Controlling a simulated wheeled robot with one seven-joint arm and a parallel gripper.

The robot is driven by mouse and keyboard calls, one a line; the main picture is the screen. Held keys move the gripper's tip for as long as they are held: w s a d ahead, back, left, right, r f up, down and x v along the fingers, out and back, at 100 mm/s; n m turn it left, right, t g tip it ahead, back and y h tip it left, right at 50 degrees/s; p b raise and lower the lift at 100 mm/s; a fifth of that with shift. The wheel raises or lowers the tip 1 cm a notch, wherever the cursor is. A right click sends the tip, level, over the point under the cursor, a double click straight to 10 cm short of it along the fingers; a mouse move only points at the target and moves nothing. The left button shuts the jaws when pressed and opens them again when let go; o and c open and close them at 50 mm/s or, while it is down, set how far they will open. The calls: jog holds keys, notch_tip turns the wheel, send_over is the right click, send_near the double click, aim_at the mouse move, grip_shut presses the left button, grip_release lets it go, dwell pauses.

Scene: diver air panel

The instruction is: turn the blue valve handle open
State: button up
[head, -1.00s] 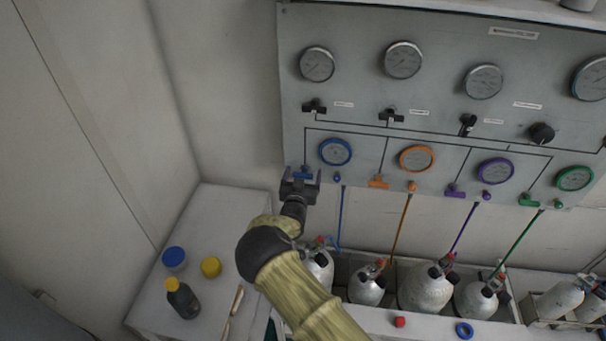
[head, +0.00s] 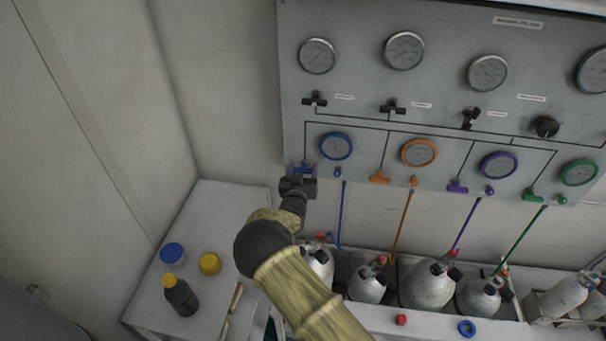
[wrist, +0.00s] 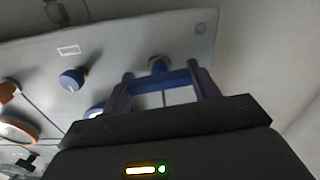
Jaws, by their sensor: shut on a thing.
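The blue valve handle (head: 302,168) is at the lower left corner of the grey panel, below and left of the blue-ringed gauge (head: 336,146). My gripper (head: 300,172) reaches up to it from below and covers much of it in the head view. In the wrist view the blue handle (wrist: 163,83) shows as a crosswise bar between the two fingers of my gripper (wrist: 164,82). The fingers are shut on its two ends. The handle's exact turn angle is hard to tell.
Orange (head: 380,177), purple (head: 457,187) and green (head: 534,196) handles sit along the panel's lower edge. A small blue knob (head: 338,172) is just right of the blue handle. Several cylinders stand below. A bottle (head: 181,297) and lids are on the left counter.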

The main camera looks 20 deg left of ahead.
jog(key=n+b, duration=0.2)
jog(key=b, duration=0.1)
jog(key=n+b, duration=0.1)
jog(key=b, duration=0.1)
jog(key=shift+f+n+b, duration=0.4)
jog(key=n+b, duration=0.2)
jog(key=shift+a+r+n+b, duration=0.1)
jog(key=shift+n+b, duration=0.2)
jog(key=shift+b, duration=0.05)
jog(key=n+b, duration=0.2)
jog(key=n, duration=0.1)
jog(key=shift+n, duration=0.4)
jog(key=shift+r+n+b, duration=0.15)
jog(key=shift+n+b, duration=0.7)
jog(key=shift+n, duration=1.45)
jog(key=o, duration=1)
jog(key=shift+s, duration=0.1)
jog(key=b+v, duration=0.3)
jog(key=v, duration=1.4)
jog(key=shift+s+a+b, duration=0.1)
jog(key=shift+s+b, duration=0.1)
jog(key=shift+b, duration=0.15)
